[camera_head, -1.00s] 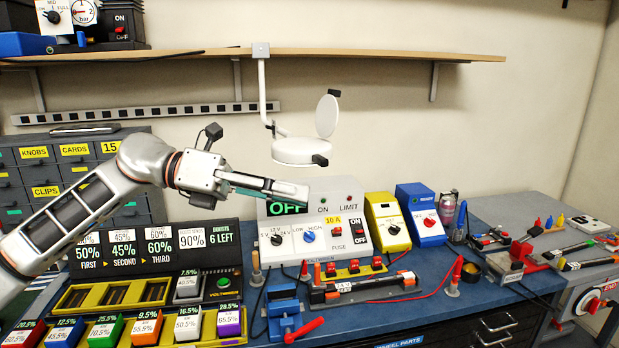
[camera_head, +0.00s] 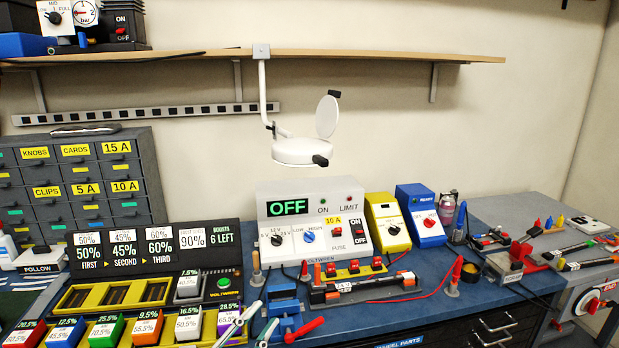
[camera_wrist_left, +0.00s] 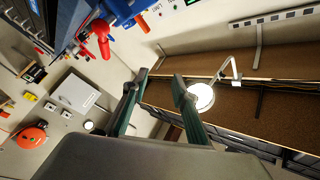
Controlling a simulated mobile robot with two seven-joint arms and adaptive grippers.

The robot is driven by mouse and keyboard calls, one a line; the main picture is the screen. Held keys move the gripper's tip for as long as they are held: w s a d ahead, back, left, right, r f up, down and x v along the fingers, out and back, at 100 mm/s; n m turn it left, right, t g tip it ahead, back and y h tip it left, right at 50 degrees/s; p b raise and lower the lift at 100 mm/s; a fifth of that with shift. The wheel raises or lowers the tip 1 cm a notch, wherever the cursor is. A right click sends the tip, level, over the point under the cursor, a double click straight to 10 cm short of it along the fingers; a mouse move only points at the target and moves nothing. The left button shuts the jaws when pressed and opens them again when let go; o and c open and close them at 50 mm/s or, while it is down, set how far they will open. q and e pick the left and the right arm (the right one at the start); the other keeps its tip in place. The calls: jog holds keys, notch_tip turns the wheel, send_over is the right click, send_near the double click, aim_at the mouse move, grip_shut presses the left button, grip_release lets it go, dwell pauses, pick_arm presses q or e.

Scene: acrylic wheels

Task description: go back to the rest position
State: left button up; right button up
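My left gripper (camera_head: 256,322) shows only as pale fingertips at the bottom edge of the head view, in front of the bench and left of the blue vise (camera_head: 283,308). In the left wrist view my left gripper (camera_wrist_left: 160,78) has its two green fingers spread apart, with nothing between them. The vise's red handle (camera_wrist_left: 98,38) shows at the upper left there. My right gripper is in neither view.
The power supply (camera_head: 310,220) reads OFF. A magnifier lamp (camera_head: 300,152) hangs from the shelf (camera_head: 400,57). A booster tray (camera_head: 110,295) with several coloured blocks is at the lower left.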

pick_arm(q)
jog(key=s+a+f+n+g+y, duration=0.2)
jog(key=s+a+f+n+y, duration=0.1)
jog(key=s+f, duration=0.5)
jog(key=s+a+f+n+g+y, duration=0.2)
jog(key=s+f, duration=0.6)
jog(key=f, duration=0.4)
jog(key=s+a+f+n+g+y, duration=0.3)
jog(key=s+a+f+n, duration=0.3)
jog(key=s+f, duration=0.2)
notch_tip(320, 180, down, 3)
jog(key=shift+a+r+y, duration=0.2)
jog(key=shift+a+y, duration=0.1)
jog(key=shift+y, duration=0.2)
jog(key=shift+s, duration=0.1)
